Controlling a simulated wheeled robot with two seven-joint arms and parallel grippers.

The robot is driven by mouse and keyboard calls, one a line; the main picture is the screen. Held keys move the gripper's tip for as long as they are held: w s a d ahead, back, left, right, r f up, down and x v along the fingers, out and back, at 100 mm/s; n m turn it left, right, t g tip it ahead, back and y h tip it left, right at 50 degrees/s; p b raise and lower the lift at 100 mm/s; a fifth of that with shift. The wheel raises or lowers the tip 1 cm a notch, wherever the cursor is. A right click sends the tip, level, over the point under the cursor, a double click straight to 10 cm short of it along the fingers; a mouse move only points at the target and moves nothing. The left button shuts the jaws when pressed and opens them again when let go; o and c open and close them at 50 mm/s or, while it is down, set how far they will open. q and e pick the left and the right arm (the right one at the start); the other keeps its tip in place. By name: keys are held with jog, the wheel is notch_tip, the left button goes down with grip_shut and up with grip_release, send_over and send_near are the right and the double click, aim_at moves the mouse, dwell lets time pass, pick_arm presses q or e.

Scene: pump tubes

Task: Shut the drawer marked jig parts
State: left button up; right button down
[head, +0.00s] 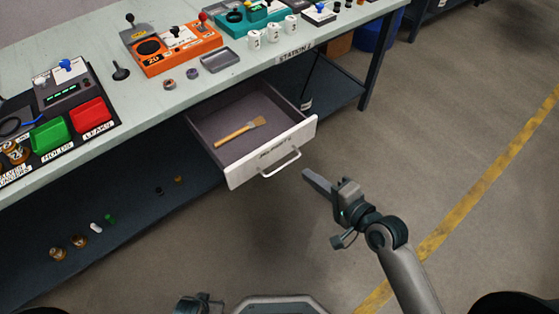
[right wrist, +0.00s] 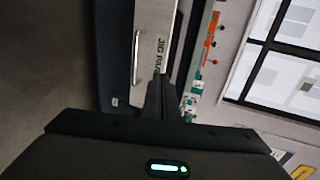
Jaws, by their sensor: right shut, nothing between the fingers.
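The drawer (head: 232,172) under the workbench stands open, pulled well out, with a white front and a bar handle (head: 282,165). A brush with a wooden handle (head: 240,130) lies inside it. In the right wrist view the drawer front (right wrist: 153,35) carries a label reading "JIG PA…", the rest hidden behind my fingers. My right gripper (head: 306,174) is shut and empty, to the right of the drawer front and apart from it in the head view. Its fingers also show in the right wrist view (right wrist: 158,78), pointing at the drawer front. My left gripper is not clearly in view.
The workbench top (head: 140,120) above holds an orange station (head: 170,45), a teal station (head: 250,18), white cups, a grey tray (head: 219,60) and red and green bins. A lower shelf (head: 130,215) holds several small parts. The floor right of the drawer is clear.

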jog(key=shift+w, duration=0.1)
dwell(0.3)
send_near(273, 146)
jog(key=x, duration=0.4)
jog(key=shift+w+a+f, duration=0.2)
jog(key=shift+w+a, duration=0.05)
jog(key=shift+a, duration=0.05)
jog(key=shift+w+a, duration=0.35)
jog(key=shift+w, duration=0.15)
pick_arm(q)
jog(key=shift+w+d, duration=0.1)
jog(key=shift+w, duration=0.05)
jog(key=shift+w+d, duration=0.1)
jog(key=shift+w, duration=0.05)
jog(key=shift+r, duration=0.1)
